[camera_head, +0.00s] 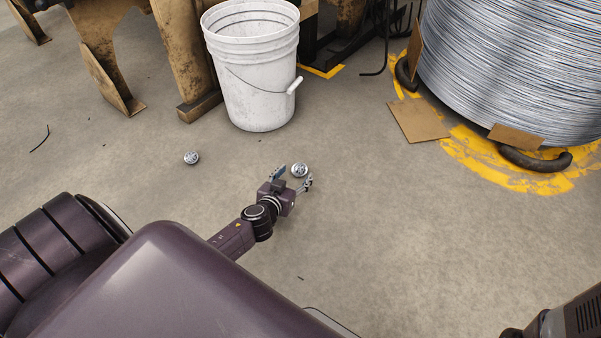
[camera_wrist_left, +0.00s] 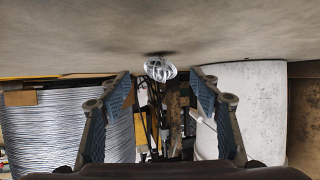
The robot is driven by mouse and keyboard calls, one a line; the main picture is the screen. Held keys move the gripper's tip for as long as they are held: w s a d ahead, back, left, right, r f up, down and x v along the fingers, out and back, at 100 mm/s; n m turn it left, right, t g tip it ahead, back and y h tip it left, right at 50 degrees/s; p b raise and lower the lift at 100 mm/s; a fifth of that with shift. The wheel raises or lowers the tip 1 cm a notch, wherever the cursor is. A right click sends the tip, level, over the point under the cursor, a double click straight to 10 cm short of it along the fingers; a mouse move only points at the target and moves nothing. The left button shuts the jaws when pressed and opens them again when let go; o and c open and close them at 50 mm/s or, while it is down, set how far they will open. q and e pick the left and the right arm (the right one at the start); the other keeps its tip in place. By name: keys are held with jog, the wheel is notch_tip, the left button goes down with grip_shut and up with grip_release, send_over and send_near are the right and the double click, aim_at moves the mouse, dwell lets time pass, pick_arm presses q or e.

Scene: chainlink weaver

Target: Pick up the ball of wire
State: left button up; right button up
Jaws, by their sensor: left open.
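A ball of wire (camera_head: 299,170), small, silver and round, lies on the concrete floor in front of the white bucket. In the left wrist view this ball (camera_wrist_left: 160,69) shows between the fingertips, at the far end of the jaws. My left gripper (camera_head: 292,178) is low near the floor, open, with its fingers to either side of the ball. I cannot tell whether a finger touches it. A second ball of wire (camera_head: 191,158) lies on the floor farther left. My right gripper is not in view.
A white bucket (camera_head: 255,95) stands behind the balls. A large wire coil (camera_head: 515,65) stands at the right on yellow floor paint, with cardboard (camera_head: 418,121) beside it. Rusty machine legs (camera_head: 105,75) are at the back left. The floor around the gripper is clear.

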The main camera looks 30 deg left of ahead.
aim_at(297, 172)
pick_arm(q)
jog(key=b+x, duration=0.2)
jog(key=x, duration=0.1)
jog(key=shift+w+f, duration=0.25)
jog(key=shift+w+a+f+b, duration=0.2)
jog(key=shift+w+b, duration=0.15)
jog(key=shift+w, duration=0.15)
jog(key=shift+r, duration=0.1)
jog(key=c, duration=1.3)
